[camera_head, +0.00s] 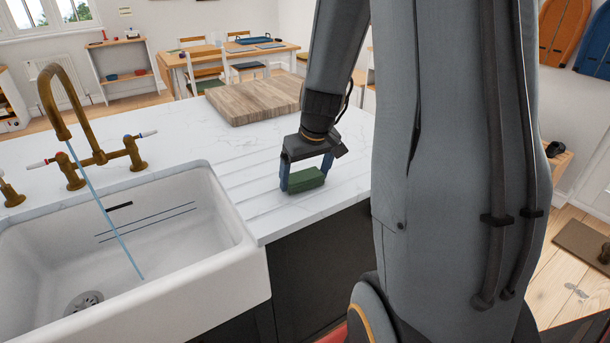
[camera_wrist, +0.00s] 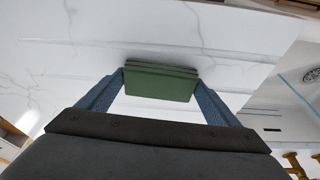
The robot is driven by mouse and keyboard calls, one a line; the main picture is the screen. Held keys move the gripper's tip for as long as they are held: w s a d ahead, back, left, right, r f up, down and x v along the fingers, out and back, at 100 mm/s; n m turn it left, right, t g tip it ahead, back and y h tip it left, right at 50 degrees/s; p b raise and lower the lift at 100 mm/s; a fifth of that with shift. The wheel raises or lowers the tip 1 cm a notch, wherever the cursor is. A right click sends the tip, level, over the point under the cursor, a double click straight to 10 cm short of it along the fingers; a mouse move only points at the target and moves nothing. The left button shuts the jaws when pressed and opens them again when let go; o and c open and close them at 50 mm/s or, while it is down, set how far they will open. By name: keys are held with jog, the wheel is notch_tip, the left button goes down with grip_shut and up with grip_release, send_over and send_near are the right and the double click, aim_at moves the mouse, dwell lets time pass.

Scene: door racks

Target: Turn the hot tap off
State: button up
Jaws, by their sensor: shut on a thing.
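The brass tap (camera_head: 92,157) stands behind the white sink (camera_head: 222,262). Its left lever (camera_head: 40,163) has a white end with a red mark, and its right lever (camera_head: 146,134) has a blue mark. A thin stream of water (camera_head: 112,230) runs from the spout into the sink. My gripper (camera_head: 305,181) is well right of the tap, over the grooved drainer. It is shut on a green block (camera_head: 309,179), with a blue finger at each end. The block also shows between the fingers in the wrist view (camera_wrist: 160,84). Whether it touches the worktop is unclear.
A wooden board (camera_head: 255,98) lies on the white worktop (camera_head: 190,130) behind my gripper. The worktop between gripper and tap is clear. Another brass fitting (camera_head: 10,193) stands at the far left. A table with chairs (camera_head: 230,62) is in the background.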

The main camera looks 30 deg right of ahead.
jog(key=shift+f, duration=0.2)
jog(key=o, duration=0.8)
jog(key=shift+r, duration=0.1)
jog(key=shift+o, duration=0.2)
